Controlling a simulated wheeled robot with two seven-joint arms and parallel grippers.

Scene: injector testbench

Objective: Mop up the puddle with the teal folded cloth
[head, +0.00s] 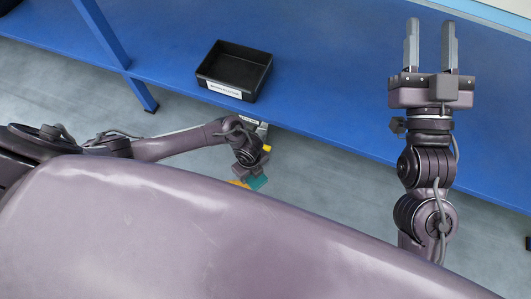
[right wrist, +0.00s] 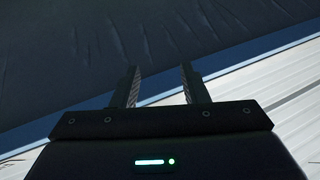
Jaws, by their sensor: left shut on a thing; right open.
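The teal folded cloth (head: 258,182) shows as a small patch low under my left wrist, just above the edge of my own body in the head view. My left gripper (head: 250,172) points down and is shut on the cloth; its fingers are mostly hidden by the wrist. A small yellow-orange patch (head: 239,184) shows beside the cloth; I cannot tell whether it is the puddle. My right gripper (head: 431,45) is open and empty over the blue bench at the right. Its two parted fingers also show in the right wrist view (right wrist: 160,85).
A black tray (head: 235,70) with a white label stands on the blue bench (head: 330,85), near its front edge. A blue post (head: 100,30) rises at the left. A small yellow item (head: 266,148) is near my left wrist. Grey floor (head: 60,85) lies before the bench.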

